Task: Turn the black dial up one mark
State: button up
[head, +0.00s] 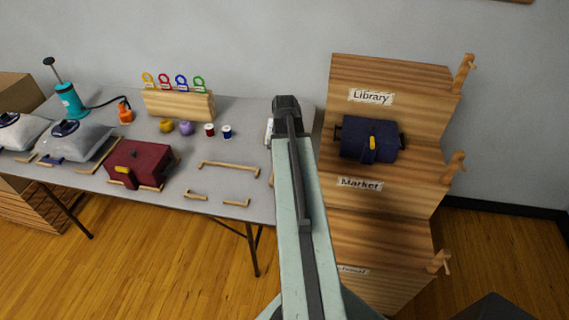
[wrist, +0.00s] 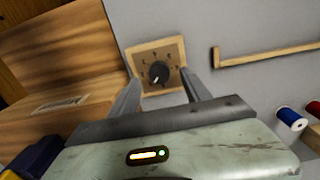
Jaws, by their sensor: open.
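The black dial (wrist: 158,73) sits on a square wooden plate (wrist: 174,52) with small dark marks around it, on the grey table. A light line on the dial points toward its lower left in the wrist view. My gripper (wrist: 165,85) is open, with one finger on each side of the dial plate and nothing between them but the view of the dial. I cannot tell how far the fingertips stand from the dial. In the head view my arm hides the dial, and only a sliver of a pale thing shows beside the arm.
A wooden stepped shelf (head: 432,85) stands right of the table, with a dark blue bag (head: 355,148) on one step. Wooden strips (head: 230,164) lie left of my arm. A red spool (head: 209,129), a blue spool (head: 227,131) and a maroon bag (head: 143,160) are farther left.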

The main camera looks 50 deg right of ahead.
notch_tip(320, 180, up, 5)
jog(key=p, duration=0.4)
jog(key=shift+r, duration=0.15)
jog(key=shift+w+a, duration=0.25)
jog(key=shift+a, duration=0.05)
jog(key=w+a+n, duration=0.2)
jog(key=w+a, duration=0.3)
jog(key=a, duration=0.5)
jog(key=w+a+n, duration=0.3)
jog(key=w+a, duration=0.2)
jog(key=a, duration=0.5)
jog(key=a+n, duration=0.6)
jog(key=a, duration=1.2)
jog(key=shift+a+n, duration=0.3)
jog(key=shift+a, duration=0.1)
